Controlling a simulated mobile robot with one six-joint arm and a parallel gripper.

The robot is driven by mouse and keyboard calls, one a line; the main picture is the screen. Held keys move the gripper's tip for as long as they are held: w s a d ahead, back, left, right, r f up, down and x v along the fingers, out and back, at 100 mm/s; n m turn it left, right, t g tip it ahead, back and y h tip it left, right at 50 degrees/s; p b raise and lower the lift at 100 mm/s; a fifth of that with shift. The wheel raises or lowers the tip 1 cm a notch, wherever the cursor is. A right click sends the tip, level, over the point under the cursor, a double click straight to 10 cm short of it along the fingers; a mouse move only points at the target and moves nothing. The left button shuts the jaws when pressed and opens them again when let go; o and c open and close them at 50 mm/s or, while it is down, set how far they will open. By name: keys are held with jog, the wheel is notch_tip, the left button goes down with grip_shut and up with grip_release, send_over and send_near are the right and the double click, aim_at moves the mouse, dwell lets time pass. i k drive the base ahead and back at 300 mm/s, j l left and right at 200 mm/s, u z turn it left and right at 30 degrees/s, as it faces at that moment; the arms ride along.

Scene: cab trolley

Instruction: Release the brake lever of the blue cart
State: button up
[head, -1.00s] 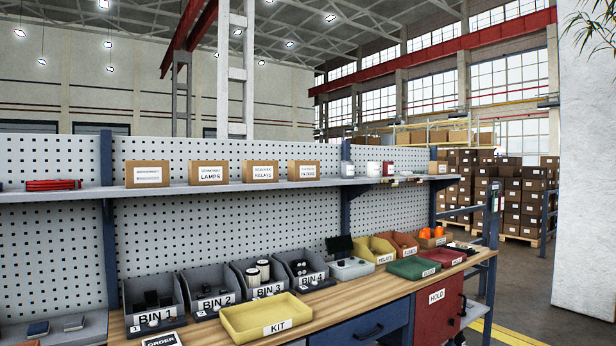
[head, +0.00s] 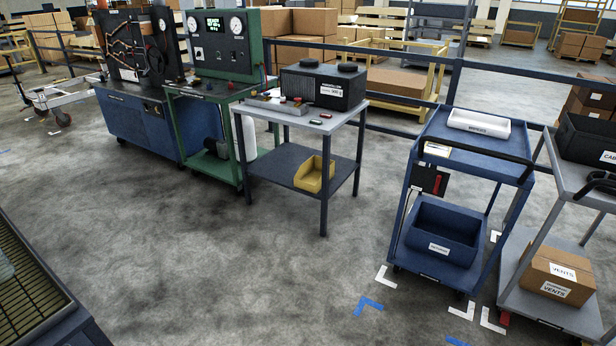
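The blue cart (head: 470,138) stands on the floor at the right of the head view. A white roll or package (head: 479,123) lies on the top tray, and a dark blue bin (head: 440,232) with a white label stands on the lower shelf. My gripper is not in view.
A grey cart (head: 535,308) with a "VENTS" box (head: 552,268) stands close to the blue cart's right. A grey table (head: 299,123) with a yellow bin (head: 314,175) is to its left. White and blue floor marks lie around the cart. The floor in front is clear.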

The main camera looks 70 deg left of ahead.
aim_at(436, 190)
jog(key=u, duration=1.6)
jog(key=i+j+z, duration=0.3)
jog(key=i, duration=0.5)
jog(key=i+j+z, duration=0.3)
jog(key=i, duration=0.45)
jog(key=i+j+z, duration=0.25)
jog(key=i+j, duration=0.45)
